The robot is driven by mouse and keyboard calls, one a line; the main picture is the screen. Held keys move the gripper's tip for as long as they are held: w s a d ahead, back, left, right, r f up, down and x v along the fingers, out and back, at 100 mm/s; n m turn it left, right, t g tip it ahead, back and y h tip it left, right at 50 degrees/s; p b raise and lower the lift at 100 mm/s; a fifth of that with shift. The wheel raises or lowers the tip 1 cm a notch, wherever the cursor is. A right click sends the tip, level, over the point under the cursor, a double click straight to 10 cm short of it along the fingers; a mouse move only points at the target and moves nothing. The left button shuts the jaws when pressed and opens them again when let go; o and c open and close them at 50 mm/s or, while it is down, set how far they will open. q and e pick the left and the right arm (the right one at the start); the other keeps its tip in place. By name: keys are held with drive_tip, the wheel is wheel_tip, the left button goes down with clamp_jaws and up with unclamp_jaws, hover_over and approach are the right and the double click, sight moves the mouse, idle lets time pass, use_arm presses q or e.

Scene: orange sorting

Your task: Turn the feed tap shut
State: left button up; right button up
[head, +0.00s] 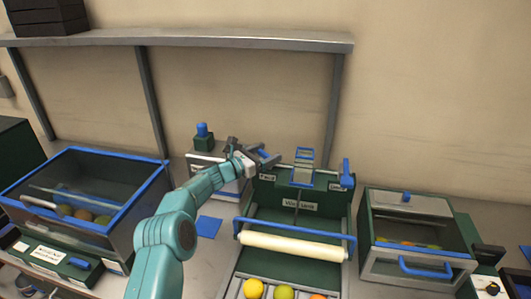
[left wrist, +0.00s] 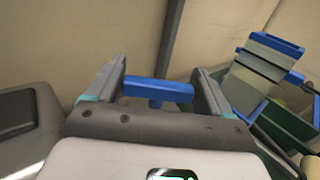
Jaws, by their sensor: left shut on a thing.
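The feed tap's blue T-shaped handle (left wrist: 158,92) lies crosswise between the two fingers of my left gripper (left wrist: 160,88) in the left wrist view. In the head view my left gripper (head: 262,155) is at the back left corner of the green sorting machine (head: 265,215), above a small label too small to read surely. It is shut on the blue handle, which its fingers mostly hide there. The tap's body below the handle is hidden. My right gripper is in neither view.
A second blue lever (head: 346,173) stands upright at the machine's back right corner. A blue-edged chute (head: 303,165) rises between them. A clear-sided bin (head: 120,165) stands left, a lidded box (head: 410,205) right. A shelf (head: 180,41) spans the wall above.

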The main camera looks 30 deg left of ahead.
use_arm(q)
drive_tip(key=o, duration=0.9)
drive_tip(key=shift+s+a+b, duration=0.25)
drive_tip(key=shift+s+b, duration=0.05)
drive_tip(key=shift+s, duration=0.15)
drive_tip(key=shift+b+v, duration=2.2)
drive_tip(key=shift+v, duration=5.5)
